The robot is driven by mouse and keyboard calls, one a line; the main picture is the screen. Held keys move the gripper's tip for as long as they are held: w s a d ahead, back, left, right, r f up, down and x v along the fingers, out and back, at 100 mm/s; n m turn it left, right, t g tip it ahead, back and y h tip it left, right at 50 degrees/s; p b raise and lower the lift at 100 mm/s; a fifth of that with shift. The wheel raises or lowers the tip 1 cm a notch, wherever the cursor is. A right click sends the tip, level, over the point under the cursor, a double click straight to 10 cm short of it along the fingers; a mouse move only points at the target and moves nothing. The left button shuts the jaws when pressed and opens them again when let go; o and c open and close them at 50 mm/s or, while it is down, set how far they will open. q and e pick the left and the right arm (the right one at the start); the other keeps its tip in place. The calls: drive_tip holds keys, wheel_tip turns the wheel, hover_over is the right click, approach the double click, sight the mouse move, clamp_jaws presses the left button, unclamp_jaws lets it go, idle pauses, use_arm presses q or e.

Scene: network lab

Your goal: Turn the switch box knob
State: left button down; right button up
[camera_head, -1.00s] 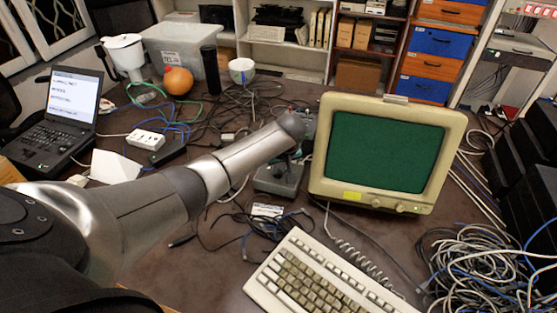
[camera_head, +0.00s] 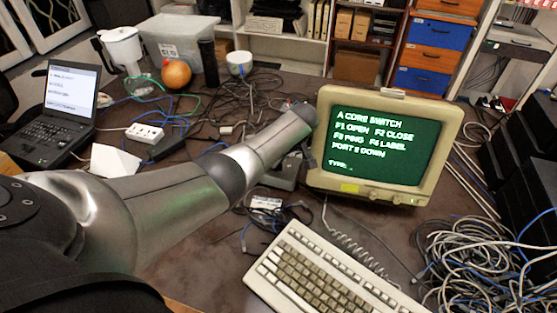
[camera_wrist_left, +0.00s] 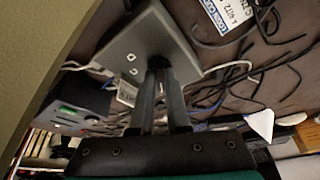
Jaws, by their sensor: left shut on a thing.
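The switch box (camera_head: 281,176) is a small grey box on the table, left of the old monitor, partly hidden by my left forearm in the head view. In the left wrist view its sloped grey plate (camera_wrist_left: 135,45) has small light screws. My left gripper (camera_wrist_left: 160,75) has its two dark fingers closed around the dark knob (camera_wrist_left: 158,62) on that plate. The fingertips reach the plate, and most of the knob is hidden between them. In the head view the fingers are mostly hidden behind my wrist. My right gripper is not in view.
The beige monitor (camera_head: 330,170) stands close to the right of my wrist, its green screen (camera_head: 375,145) showing text. A keyboard (camera_head: 315,275) lies in front. Loose cables (camera_head: 480,265) are heaped at the right. A laptop (camera_head: 60,115) and white power strip (camera_head: 145,132) are at the left.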

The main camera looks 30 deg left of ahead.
use_arm(q)
drive_tip(key=c, duration=0.9)
unclamp_jaws()
drive_tip(key=shift+d+r+p, duration=0.15)
drive_tip(key=shift+r+p, duration=0.15)
drive_tip(key=shift+r, duration=0.1)
drive_tip(key=p+v, duration=0.5)
drive_tip(key=v, duration=0.9)
drive_tip(key=shift+r, duration=0.15)
drive_tip(key=shift+s, duration=0.1)
